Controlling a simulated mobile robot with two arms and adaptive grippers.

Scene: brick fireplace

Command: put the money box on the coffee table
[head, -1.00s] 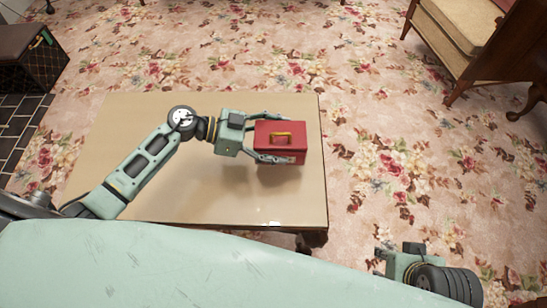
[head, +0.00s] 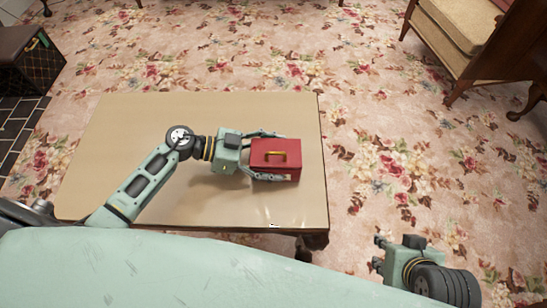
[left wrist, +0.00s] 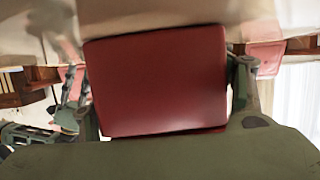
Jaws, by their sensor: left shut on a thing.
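The red money box (head: 276,155) with its gold handle (head: 276,156) is upright over the right part of the tan coffee table (head: 130,120). My left gripper (head: 268,156) is shut on it, with a finger along its far side and another along its near side. I cannot tell whether the box's base touches the tabletop. In the left wrist view the money box (left wrist: 157,82) fills the middle between the two fingers. My right gripper (head: 379,252) is empty off the table's near right corner, its fingers apart.
The tabletop is otherwise bare, with free room left of and behind my left arm. Floral carpet (head: 210,60) surrounds the table. An upholstered chair (head: 445,35) stands at the far right. A dark box (head: 28,60) stands at the far left.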

